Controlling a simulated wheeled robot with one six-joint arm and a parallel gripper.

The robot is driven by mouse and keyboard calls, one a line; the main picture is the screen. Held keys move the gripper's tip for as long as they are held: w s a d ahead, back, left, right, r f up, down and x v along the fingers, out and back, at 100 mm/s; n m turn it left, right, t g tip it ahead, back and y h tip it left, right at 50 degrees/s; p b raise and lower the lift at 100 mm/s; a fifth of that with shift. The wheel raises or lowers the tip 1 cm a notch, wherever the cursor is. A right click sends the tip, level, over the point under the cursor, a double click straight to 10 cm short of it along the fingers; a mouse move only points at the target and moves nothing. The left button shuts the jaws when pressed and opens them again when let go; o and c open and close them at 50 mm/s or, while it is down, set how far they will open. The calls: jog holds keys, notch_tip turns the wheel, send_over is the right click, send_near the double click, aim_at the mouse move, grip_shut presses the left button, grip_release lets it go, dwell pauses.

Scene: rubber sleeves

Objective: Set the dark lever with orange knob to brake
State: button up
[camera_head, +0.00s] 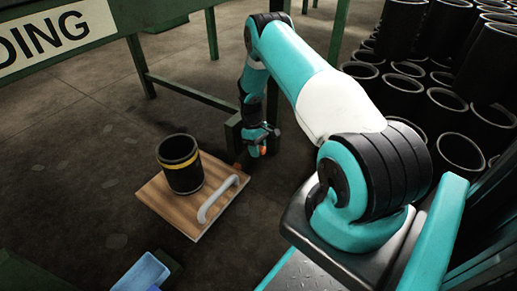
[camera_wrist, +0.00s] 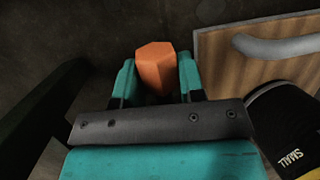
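The orange knob (camera_wrist: 156,67) sits between the two teal fingers of my gripper (camera_wrist: 157,80) in the wrist view. The fingers flank it closely on both sides; I cannot tell whether they press on it. In the head view my gripper (camera_head: 260,142) points down beside a dark green post, with a bit of the orange knob (camera_head: 263,150) showing at its tip. The dark lever arm is not clearly visible. I cannot read its setting or any brake marking.
A wooden board (camera_head: 160,196) with a pale handle (camera_head: 217,198) lies left of my gripper. A black sleeve with a yellow band (camera_head: 180,163) stands on it. A green frame (camera_head: 180,88) is behind. Many black sleeves (camera_head: 445,105) stand at right. A blue bin (camera_head: 142,273) is at the bottom.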

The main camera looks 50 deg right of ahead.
jog(key=o, duration=0.4)
jog(key=p+v, duration=0.3)
jog(key=v, duration=0.4)
jog(key=shift+w+d+r+p, duration=0.1)
jog(key=shift+d+r+p, duration=0.05)
jog(key=shift+r+p, duration=0.15)
